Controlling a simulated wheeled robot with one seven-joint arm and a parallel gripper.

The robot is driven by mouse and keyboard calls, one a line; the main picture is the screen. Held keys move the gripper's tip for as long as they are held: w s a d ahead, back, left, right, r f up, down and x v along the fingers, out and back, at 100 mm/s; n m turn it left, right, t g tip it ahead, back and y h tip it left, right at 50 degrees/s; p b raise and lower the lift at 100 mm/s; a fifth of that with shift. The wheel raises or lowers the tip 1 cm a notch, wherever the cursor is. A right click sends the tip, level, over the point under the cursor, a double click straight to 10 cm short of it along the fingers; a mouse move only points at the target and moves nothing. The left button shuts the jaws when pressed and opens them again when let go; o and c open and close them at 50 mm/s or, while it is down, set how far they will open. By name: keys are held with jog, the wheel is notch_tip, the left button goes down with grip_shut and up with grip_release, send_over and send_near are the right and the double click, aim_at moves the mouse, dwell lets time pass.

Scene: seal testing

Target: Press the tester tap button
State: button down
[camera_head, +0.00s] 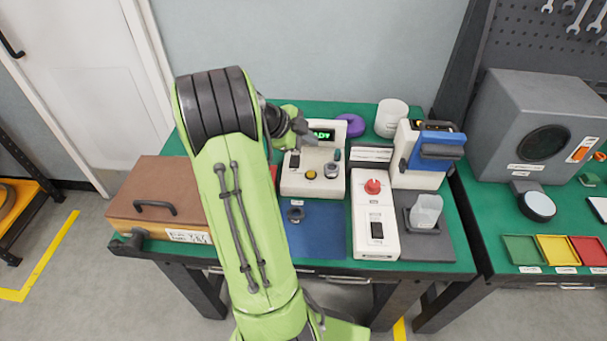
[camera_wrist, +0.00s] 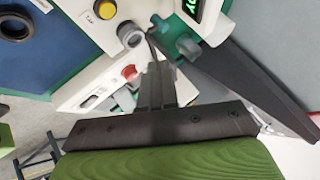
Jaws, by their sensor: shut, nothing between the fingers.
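The tester is a white box (camera_head: 297,185) with a green-lit display (camera_head: 322,134), and stands near the middle of the green bench. In the wrist view the yellow button (camera_wrist: 105,9), grey round part (camera_wrist: 130,34) and green tap (camera_wrist: 188,47) show near my fingers. My gripper (camera_head: 307,136) is shut and empty, above the tester's back left; contact is unclear.
A white box with a red knob (camera_head: 373,186) stands right of the tester, and a blue-and-white device (camera_head: 420,165) beyond it. A brown case (camera_head: 150,190) lies left. A dark ring (camera_head: 295,214) sits on the blue mat (camera_head: 320,235). A purple ring (camera_head: 350,125) lies behind.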

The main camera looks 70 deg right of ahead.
jog(key=shift+f, duration=0.1)
jog(key=b, duration=0.5)
send_over(308, 175)
notch_tip(308, 175, down, 8)
jog(key=shift+r, duration=0.1)
jog(key=shift+f+b, duration=0.35)
jog(key=shift+f, duration=0.1)
dwell(1.3)
jog(key=shift+a+f+b, duration=0.1)
jog(key=shift+f+b, duration=0.3)
jog(key=shift+b, duration=0.35)
jog(key=shift+f+b, duration=0.35)
jog(key=shift+b, duration=0.15)
dwell(0.4)
jog(key=shift+r, duration=0.15)
jog(key=shift+r+p, duration=0.3)
jog(key=shift+r, duration=0.4)
jog(key=shift+r, duration=0.1)
